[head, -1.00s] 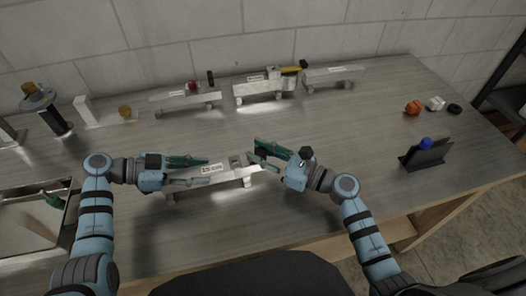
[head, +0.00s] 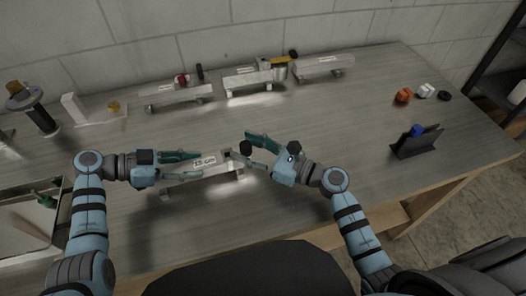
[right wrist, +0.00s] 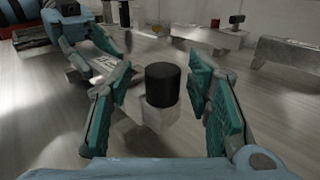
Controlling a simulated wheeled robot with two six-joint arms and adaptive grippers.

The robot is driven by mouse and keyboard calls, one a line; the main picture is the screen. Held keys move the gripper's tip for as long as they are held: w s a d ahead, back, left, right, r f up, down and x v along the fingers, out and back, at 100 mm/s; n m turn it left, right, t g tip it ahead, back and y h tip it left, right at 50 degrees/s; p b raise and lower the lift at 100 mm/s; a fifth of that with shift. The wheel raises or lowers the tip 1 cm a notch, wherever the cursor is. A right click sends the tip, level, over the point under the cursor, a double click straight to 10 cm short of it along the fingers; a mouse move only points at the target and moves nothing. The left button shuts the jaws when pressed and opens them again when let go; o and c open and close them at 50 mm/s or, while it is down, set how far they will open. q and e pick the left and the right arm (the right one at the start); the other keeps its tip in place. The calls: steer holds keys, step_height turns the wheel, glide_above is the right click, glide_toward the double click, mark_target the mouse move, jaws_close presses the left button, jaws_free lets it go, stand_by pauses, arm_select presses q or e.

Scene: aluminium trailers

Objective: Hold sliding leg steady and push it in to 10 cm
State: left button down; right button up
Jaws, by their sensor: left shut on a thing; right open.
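The aluminium trailer (head: 222,166) with a white label stands in the middle of the bench. A pale block (right wrist: 152,116) with a black round cap (right wrist: 162,85) is at its right end. I take this end piece to be the sliding leg; the cap also shows in the head view (head: 245,147). My left gripper (head: 200,167) is shut on the trailer's body from the left. My right gripper (head: 246,148) is open, with its fingers on either side of the cap and a visible gap to it in the right wrist view. The left gripper also shows there (right wrist: 95,48).
Three more trailers (head: 178,94) stand along the back. A dark stand with a blue piece (head: 416,143) and small orange, white and black pieces (head: 403,96) are at the right. A metal tray (head: 30,235) is at the left. The front bench is mostly clear.

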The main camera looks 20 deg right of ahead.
steer(key=v, duration=1)
steer(key=shift+s+d, duration=0.25)
steer(key=shift+d, duration=0.05)
arm_select(q)
steer(key=c, duration=1.1)
jaws_free()
steer(key=shift+o, duration=0.2)
